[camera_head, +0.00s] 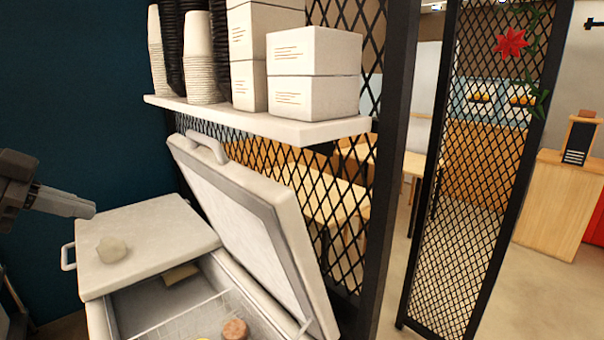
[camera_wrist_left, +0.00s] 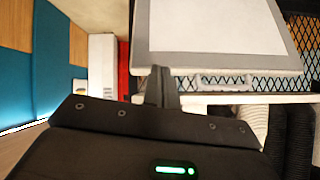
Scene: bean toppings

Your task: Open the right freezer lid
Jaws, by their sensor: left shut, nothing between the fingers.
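The right freezer lid (camera_head: 243,215) stands raised and tilted back beside the black mesh partition, its handle (camera_head: 206,146) at the top. It also shows in the left wrist view (camera_wrist_left: 215,28). The freezer's right compartment is open below it, with a wire basket (camera_head: 190,322) and a round brown item (camera_head: 235,329) inside. The left freezer lid (camera_head: 150,240) lies flat and closed, with a pale lump (camera_head: 112,249) on it. My left gripper (camera_head: 92,210) is shut and empty, above the closed lid's left side and apart from the raised lid. My right gripper is out of view.
A white shelf (camera_head: 270,128) with stacked cups (camera_head: 200,57) and white boxes (camera_head: 314,72) hangs above the freezer. A black mesh partition (camera_head: 345,215) runs behind the raised lid. Open floor (camera_head: 500,285) lies to the right.

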